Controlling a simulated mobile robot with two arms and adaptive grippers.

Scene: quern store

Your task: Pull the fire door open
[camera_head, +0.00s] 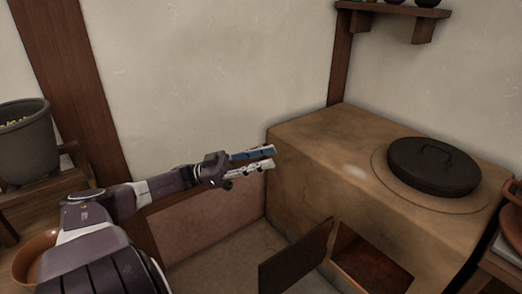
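The fire door (296,262) is a dark brown flat panel low on the front of the clay stove (310,150). It stands swung out, away from the stove face. The square fire opening (372,266) to its right is uncovered, with a reddish-brown inside. The door's lower end is cut off by the picture's bottom edge. No handle on it can be made out. My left gripper (270,158) is above and left of the door, apart from it. Its fingers are a little apart with nothing between them. My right gripper is not in view.
A round black lid (434,166) with a handle sits on the stove top. A grey bucket (26,138) stands on a wooden bench at the left, with an orange bowl (34,258) below. A wall shelf (395,9) is at the top right. Floor left of the door looks clear.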

